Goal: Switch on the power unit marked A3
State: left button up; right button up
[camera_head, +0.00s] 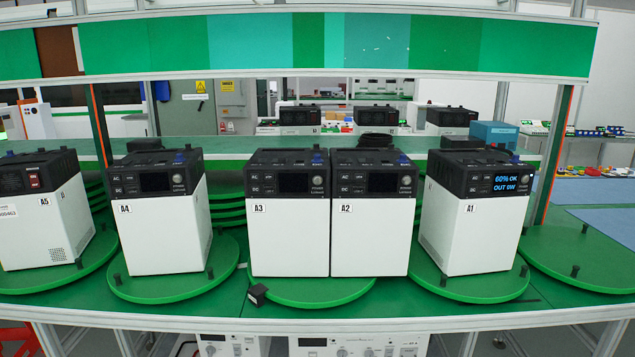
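The power unit marked A3 (290,236) is a white box with a black top panel, standing upright near the middle of the bench in the head view. Its small display (291,184) is dark. A2 (370,236) stands directly at its right, side by side with almost no gap. A1 (465,230), further right, has a lit display with blue text reading "60% OK OUT 0W". A4 (165,225) stands left of A3 with a dark display. A5 (45,225) is at the far left, turned so its side shows. Neither of my grippers is in view.
The units stand on round green turntables (190,284) along a green bench. A small black block (257,294) lies at the front edge below A3. An empty turntable (585,262) is at the right. A green overhead panel (265,42) spans above, and more units stand behind.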

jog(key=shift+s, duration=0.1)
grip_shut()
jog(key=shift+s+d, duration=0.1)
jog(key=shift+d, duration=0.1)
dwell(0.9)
